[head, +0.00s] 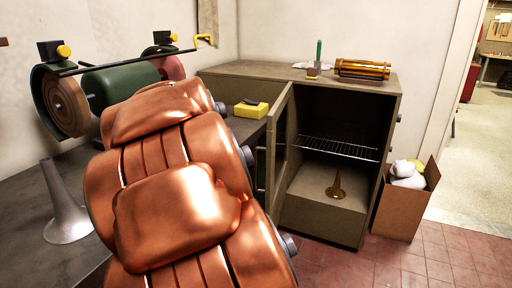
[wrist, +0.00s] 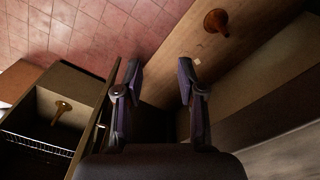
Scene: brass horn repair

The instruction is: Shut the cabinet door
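The grey-brown cabinet (head: 330,220) stands against the back wall. Its door (head: 280,150) is hinged on the left and swung wide open toward me. In the wrist view the door (wrist: 92,135) appears nearly edge-on, just left of my gripper (wrist: 156,76). My gripper is open, with its two fingers apart and nothing visible between them. The left finger overlaps the door's edge in the picture; I cannot tell whether they touch. In the head view my arm hides the gripper.
Inside the cabinet are a wire rack (head: 337,148) and a brass horn piece (head: 336,185). A cardboard box (head: 403,209) stands right of the cabinet. A bench (head: 25,215) with a grinder (head: 120,78) is at left. Tiled floor (head: 440,265) is clear at front right.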

